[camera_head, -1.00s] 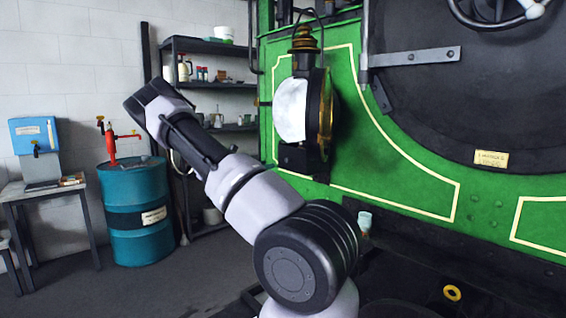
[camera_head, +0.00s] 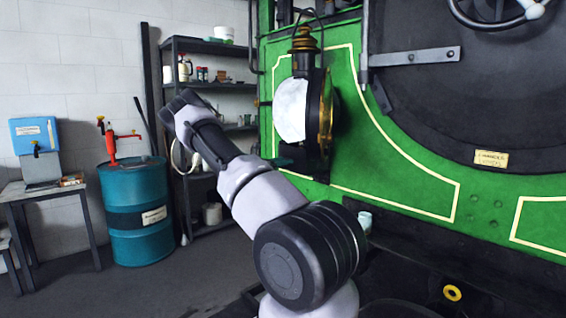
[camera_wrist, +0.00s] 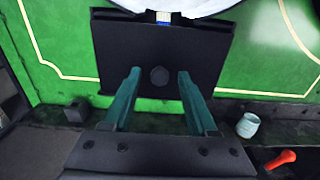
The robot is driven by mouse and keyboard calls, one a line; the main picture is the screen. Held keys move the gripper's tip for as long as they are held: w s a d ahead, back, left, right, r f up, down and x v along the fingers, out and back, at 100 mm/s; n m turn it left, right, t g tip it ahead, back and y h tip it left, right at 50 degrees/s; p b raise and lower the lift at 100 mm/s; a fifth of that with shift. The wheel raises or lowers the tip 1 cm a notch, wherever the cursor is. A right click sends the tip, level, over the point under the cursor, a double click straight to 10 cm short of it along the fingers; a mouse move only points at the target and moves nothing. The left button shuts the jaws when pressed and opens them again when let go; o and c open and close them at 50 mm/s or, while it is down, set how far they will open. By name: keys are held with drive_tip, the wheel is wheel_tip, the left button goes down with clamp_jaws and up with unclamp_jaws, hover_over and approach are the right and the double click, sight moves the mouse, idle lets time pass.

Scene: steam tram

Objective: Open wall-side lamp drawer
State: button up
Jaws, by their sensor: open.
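The lamp (camera_head: 291,110), with a white round side and brass top, is mounted on the green tram front. Its drawer (camera_wrist: 112,45) shows in the wrist view as a dark flat front with a small round knob (camera_wrist: 159,77) below the lamp's white side (camera_wrist: 185,6). It looks closed, though depth is hard to judge. My gripper (camera_wrist: 159,72) is open, with teal fingers to the left and right of the knob and visible gaps on both sides. In the head view the gripper (camera_head: 281,162) is partly hidden behind my arm, close to the lamp's base.
The green tram panel (camera_head: 400,185) stands right behind the lamp. A pale cup (camera_wrist: 248,125) and a red-handled item (camera_wrist: 281,159) are at lower right in the wrist view. A shelf rack (camera_head: 205,87), teal drum (camera_head: 135,200) and small table (camera_head: 45,193) stand to the left.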

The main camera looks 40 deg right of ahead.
drive_tip(key=shift+c, duration=0.2)
clamp_jaws()
idle(1.2)
